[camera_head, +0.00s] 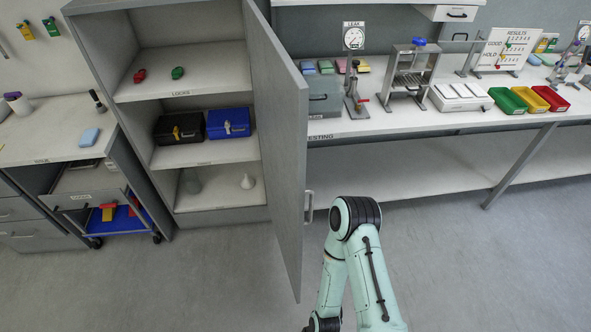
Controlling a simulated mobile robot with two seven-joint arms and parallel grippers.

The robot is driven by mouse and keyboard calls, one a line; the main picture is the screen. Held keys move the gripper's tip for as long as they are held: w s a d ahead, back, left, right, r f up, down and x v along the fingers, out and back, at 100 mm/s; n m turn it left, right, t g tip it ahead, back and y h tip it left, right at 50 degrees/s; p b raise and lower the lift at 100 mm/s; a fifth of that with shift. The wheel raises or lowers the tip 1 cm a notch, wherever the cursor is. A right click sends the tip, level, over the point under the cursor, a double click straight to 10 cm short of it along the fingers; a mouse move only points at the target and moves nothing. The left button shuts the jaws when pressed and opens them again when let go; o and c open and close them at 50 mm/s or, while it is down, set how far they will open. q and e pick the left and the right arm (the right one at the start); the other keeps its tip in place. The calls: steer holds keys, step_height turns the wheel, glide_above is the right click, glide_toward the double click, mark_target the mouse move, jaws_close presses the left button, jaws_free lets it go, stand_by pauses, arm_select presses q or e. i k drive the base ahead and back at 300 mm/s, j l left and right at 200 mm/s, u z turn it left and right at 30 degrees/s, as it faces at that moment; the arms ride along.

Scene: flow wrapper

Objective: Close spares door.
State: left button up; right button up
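The grey spares door (280,130) stands wide open on the right side of the spares cabinet (128,95), swung out toward me. Its handle (309,201) is on the door's right-hand face, near the lower part. My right arm is in view at the bottom, right of the door, with its elbow near the handle in the picture; I cannot tell whether it touches the door. The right gripper is out of the frame below. My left arm and gripper do not show.
A testing bench (420,122) stands right of the door. The floor (480,270) at right is clear.

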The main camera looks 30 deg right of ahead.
mark_target(282, 94)
steer(key=l+u, duration=0.15)
steer(key=l, duration=0.95)
steer(key=i+l, duration=0.1)
steer(key=l, duration=0.2)
steer(key=i+l, duration=0.1)
steer(key=l, duration=0.2)
steer(key=i+l, duration=0.1)
steer(key=l, duration=0.2)
steer(key=u, duration=0.05)
